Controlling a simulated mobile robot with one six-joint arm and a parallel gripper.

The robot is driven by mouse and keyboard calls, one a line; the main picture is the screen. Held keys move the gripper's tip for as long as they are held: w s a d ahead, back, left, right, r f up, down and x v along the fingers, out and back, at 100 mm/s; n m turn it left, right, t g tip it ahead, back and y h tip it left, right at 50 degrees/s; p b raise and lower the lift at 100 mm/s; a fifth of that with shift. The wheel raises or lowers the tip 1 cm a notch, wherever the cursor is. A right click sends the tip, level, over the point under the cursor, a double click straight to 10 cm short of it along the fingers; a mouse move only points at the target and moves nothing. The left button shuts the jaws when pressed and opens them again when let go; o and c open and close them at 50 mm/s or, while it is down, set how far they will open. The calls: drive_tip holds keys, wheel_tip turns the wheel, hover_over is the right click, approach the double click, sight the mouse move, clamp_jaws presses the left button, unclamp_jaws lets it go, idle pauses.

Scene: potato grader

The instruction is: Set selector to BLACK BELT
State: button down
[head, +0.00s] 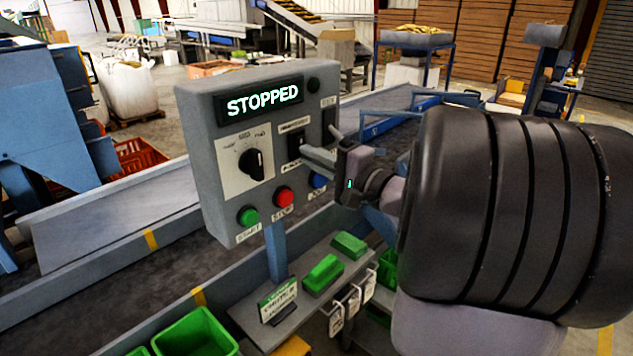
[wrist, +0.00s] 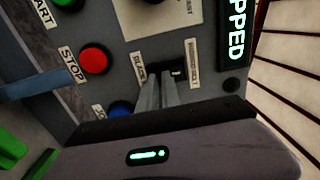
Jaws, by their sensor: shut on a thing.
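The selector (head: 295,142) is a small dark switch on the grey control box, between an upper label and a lower label that begins BLACK. In the wrist view the selector (wrist: 178,73) sits between the BLACK label (wrist: 139,70) and the other label (wrist: 193,63), which is hard to read. My gripper (head: 305,151) reaches the panel from the right. In the wrist view my gripper (wrist: 161,84) has its two grey fingers close together at the selector, shut on it. The fingertips hide part of it, so I cannot tell its exact setting.
The display (head: 262,95) reads STOPPED. A rotary knob (head: 251,163), a green START button (head: 248,215), a red STOP button (head: 284,196) and a blue button (head: 318,180) are close by. A shelf below holds green blocks (head: 323,273). A conveyor belt (head: 110,230) runs behind the box.

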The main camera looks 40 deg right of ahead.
drive_tip(key=shift+a+f, duration=0.1)
drive_tip(key=shift+f, duration=0.2)
drive_tip(key=shift+r, duration=0.2)
